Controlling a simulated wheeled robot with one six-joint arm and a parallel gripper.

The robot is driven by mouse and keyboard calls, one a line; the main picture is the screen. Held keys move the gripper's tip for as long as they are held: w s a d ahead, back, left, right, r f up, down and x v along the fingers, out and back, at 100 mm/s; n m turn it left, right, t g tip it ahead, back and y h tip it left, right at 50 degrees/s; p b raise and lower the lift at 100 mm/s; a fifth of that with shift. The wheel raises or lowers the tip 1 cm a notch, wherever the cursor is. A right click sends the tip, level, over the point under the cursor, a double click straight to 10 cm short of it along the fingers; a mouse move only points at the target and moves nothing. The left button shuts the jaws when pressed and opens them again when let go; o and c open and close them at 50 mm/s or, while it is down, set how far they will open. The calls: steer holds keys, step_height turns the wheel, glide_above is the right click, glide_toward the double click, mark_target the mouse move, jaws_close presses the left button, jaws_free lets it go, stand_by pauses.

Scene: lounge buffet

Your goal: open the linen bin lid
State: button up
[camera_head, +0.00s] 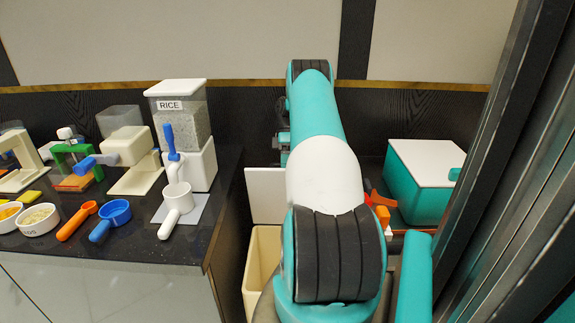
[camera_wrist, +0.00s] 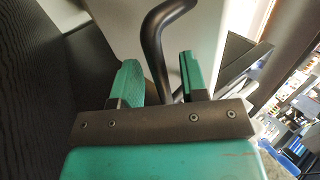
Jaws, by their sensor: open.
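The cream linen bin (camera_head: 261,262) stands on the floor right of the counter, its open top and inside partly visible. A pale flat panel (camera_head: 265,194), which looks like its lid, stands upright at the back of the bin. In the wrist view, a dark curved handle (camera_wrist: 152,38) stands out in front of a pale surface (camera_wrist: 200,28), probably the same lid. My gripper (camera_wrist: 160,75) is open, with its two teal fingers on either side of the handle's lower part. I cannot tell whether they touch it. In the head view my arm hides the gripper.
The counter (camera_head: 130,235) at left holds a rice dispenser (camera_head: 182,115), a white cup (camera_head: 178,205), scoops and bowls. A teal box (camera_head: 420,190) with a white top stands at right. A dark metal post (camera_head: 510,140) rises close on the right.

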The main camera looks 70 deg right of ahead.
step_height(320, 180, up, 20)
steer(key=p, duration=1.9)
steer(key=shift+f, duration=0.15)
